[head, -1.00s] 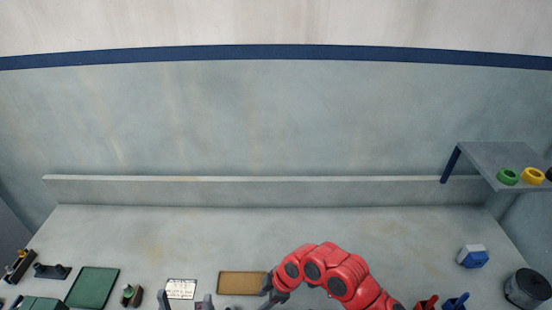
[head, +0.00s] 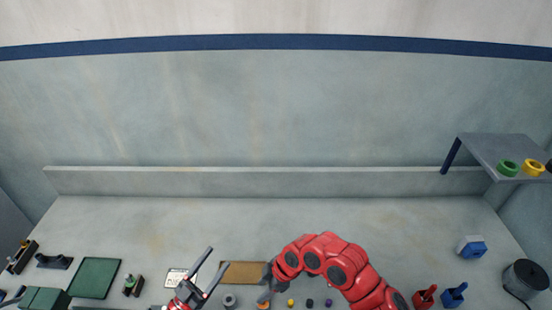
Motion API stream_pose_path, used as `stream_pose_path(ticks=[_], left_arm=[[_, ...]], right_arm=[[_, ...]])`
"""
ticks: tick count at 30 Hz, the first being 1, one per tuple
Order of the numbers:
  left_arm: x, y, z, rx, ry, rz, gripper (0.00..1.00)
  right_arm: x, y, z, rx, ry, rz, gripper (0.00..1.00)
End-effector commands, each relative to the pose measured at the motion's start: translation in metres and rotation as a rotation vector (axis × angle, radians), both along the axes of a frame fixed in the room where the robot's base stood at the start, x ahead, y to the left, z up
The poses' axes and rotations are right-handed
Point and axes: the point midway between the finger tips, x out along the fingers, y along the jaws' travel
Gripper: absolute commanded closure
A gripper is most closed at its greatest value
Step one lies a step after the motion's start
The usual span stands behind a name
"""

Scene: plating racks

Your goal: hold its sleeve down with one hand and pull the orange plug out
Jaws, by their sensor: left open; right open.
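An orange plug (head: 263,306) shows at the bottom edge of the head view, just below my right gripper. Its lower part is cut off, and I cannot make out its sleeve. My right gripper (head: 264,297) is open and points down at the orange plug; I cannot tell whether it touches it. My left gripper (head: 218,257) is open and empty, left of the orange plug, with its fingers pointing up and right in the picture.
A grey ring-shaped piece (head: 230,300) stands left of the orange plug. Yellow (head: 290,302), black (head: 309,302) and purple (head: 328,302) plugs stand to its right. A brown board (head: 243,271) lies behind. Red (head: 425,297) and blue (head: 453,295) holders are at right. The back of the bench is clear.

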Motion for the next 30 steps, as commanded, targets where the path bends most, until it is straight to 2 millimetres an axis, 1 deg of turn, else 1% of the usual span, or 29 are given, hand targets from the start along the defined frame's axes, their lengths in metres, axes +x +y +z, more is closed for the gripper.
stream_pose_path(ticks=[1,3,5,7,9,10,12,15,19,23,26,30], left_arm=[[0.008,-0.008,-0.004,0.061,0.019,-0.059,0.30],[0.010,-0.022,-0.014,0.152,0.058,-0.165,0.30],[0.005,-0.036,-0.030,0.244,0.105,-0.279,0.30],[-0.006,-0.048,-0.054,0.368,0.175,-0.416,0.30],[-0.019,-0.053,-0.078,0.488,0.250,-0.539,0.30],[-0.024,-0.054,-0.087,0.537,0.281,-0.585,0.30],[-0.031,-0.050,-0.104,0.646,0.350,-0.670,0.30],[-0.036,-0.041,-0.120,0.766,0.426,-0.743,0.30],[-0.038,-0.035,-0.129,0.850,0.485,-0.791,0.30],[-0.038,-0.036,-0.134,0.876,0.504,-0.804,0.30],[-0.039,-0.045,-0.139,0.874,0.503,-0.806,0.30],[-0.039,-0.064,-0.149,0.872,0.502,-0.807,0.30]], right_arm=[[0.000,0.000,0.000,0.000,0.000,0.000,0.50],[0.000,0.000,0.000,0.000,0.000,0.000,0.50],[0.000,0.000,0.000,0.000,0.000,0.000,0.50],[0.000,0.000,0.000,0.000,0.000,0.000,0.50],[0.000,0.000,0.000,0.000,0.000,0.000,0.50],[0.000,0.000,0.000,0.000,0.000,0.000,0.50],[0.000,0.000,0.000,0.000,0.000,0.000,0.50],[0.000,0.000,0.000,0.000,0.000,0.000,0.50],[0.000,0.000,0.000,0.000,0.000,0.000,0.50],[0.000,0.000,0.000,0.000,0.000,0.000,0.50],[0.000,0.000,0.000,0.000,0.000,0.000,0.50],[0.000,0.000,0.000,0.000,0.000,0.000,0.50]])
